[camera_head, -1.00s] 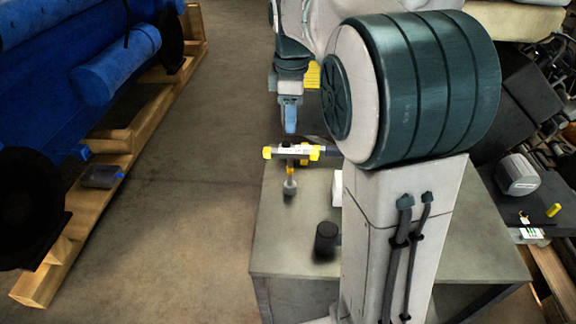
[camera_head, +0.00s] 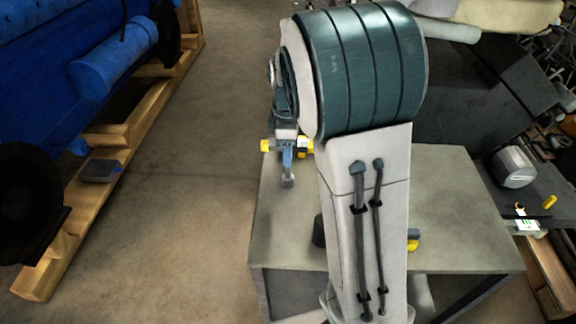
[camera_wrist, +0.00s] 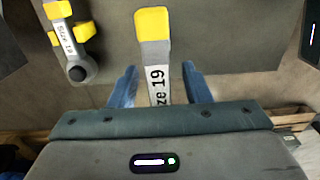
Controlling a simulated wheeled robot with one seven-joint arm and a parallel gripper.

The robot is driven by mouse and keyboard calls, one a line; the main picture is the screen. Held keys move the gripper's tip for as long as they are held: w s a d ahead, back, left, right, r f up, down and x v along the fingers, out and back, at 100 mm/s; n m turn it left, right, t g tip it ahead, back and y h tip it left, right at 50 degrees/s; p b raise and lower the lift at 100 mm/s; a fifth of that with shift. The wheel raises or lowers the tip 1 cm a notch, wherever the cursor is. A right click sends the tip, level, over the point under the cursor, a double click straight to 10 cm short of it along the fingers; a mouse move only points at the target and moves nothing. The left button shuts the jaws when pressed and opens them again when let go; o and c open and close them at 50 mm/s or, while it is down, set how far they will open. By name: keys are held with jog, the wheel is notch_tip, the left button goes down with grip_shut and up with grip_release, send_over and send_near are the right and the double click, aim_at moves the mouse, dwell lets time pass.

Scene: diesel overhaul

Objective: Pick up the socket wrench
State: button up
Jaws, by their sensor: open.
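My gripper (camera_wrist: 159,80) is open, with one blue finger on each side of a grey bar tool (camera_wrist: 158,84) with a yellow end. Its label reads "ze 19", its lower part is hidden behind my gripper, and I see no clear contact. A second tool (camera_wrist: 70,45), with yellow parts, a dark round end and a "Size 19" label, lies to the left. I cannot tell which one is the socket wrench. In the head view my gripper (camera_head: 287,158) is low over the table's far left part, among yellow tool ends (camera_head: 304,147) and a grey round end (camera_head: 288,181).
The grey table (camera_head: 455,205) is mostly clear on its right. A dark cylinder (camera_head: 319,231) and a yellow item (camera_head: 413,240) are partly hidden by my arm. A blue engine (camera_head: 60,45) on a wooden pallet (camera_head: 55,255) stands left, with open floor between.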

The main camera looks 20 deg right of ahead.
grip_shut()
jog(key=shift+r, duration=0.1)
jog(key=shift+w+r, duration=0.1)
jog(key=shift+r, duration=0.45)
notch_tip(320, 180, up, 3)
jog(key=shift+f, duration=0.2)
jog(key=d+r+b, duration=0.1)
jog(key=d+r, duration=0.6)
jog(key=d, duration=0.4)
jog(key=shift+s+d, duration=0.35)
jog(key=shift+s, duration=0.1)
jog(key=c, duration=0.9)
grip_release()
jog(key=shift+c, duration=0.2)
jog(key=shift+s, duration=0.1)
grip_shut()
